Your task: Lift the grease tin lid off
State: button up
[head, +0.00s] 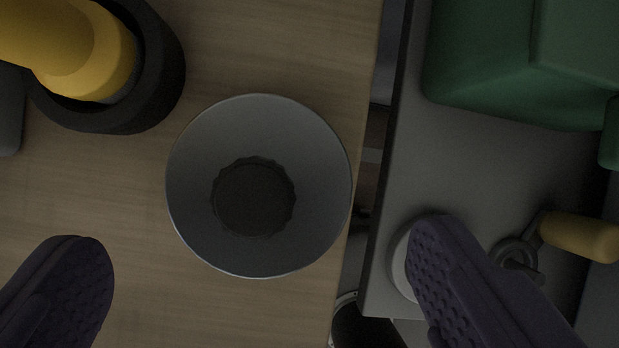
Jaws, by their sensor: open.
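The grease tin, a round grey object seen from above, shows in the head view with its grey lid (225,130) on top. A darker scalloped knob (253,197) sits near the middle of the lid. The tin's sides are hidden under the lid. My gripper (255,265) is open, with one dark finger at the lower left and one at the lower right. The fingertips are apart, and nothing is between them that I can see touching. The lid lies ahead of them, in the gap between the two fingers as seen in the picture.
A yellow object in a black round holder (160,75) stands at the upper left of the wooden top (290,45). The top's edge runs just right of the lid, with a gap beyond. A grey surface (450,160) there carries a green box (500,60) and a yellow-handled item (580,237).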

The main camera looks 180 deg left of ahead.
aim_at(250, 194)
jog(key=x, duration=0.1)
jog(key=b+x, duration=0.1)
jog(key=x, duration=0.1)
jog(key=b+x, duration=0.1)
jog(key=x, duration=0.1)
jog(key=shift+w+d, duration=0.15)
jog(key=shift+w, duration=0.15)
jog(key=shift+s+r, duration=0.1)
jog(key=shift+r, duration=0.1)
jog(key=shift+c, duration=0.7)
jog(key=c, duration=0.6)
jog(key=shift+c, duration=0.2)
jog(key=shift+r, duration=0.5)
jog(key=r+p, duration=0.2)
jog(key=shift+s+r, duration=0.3)
jog(key=shift+r, duration=0.1)
jog(key=s+a+r+p, duration=0.1)
jog(key=s+a+p, duration=0.3)
jog(key=s+p, duration=1)
jog(key=shift+s+p, duration=0.4)
jog(key=shift+p, duration=0.3)
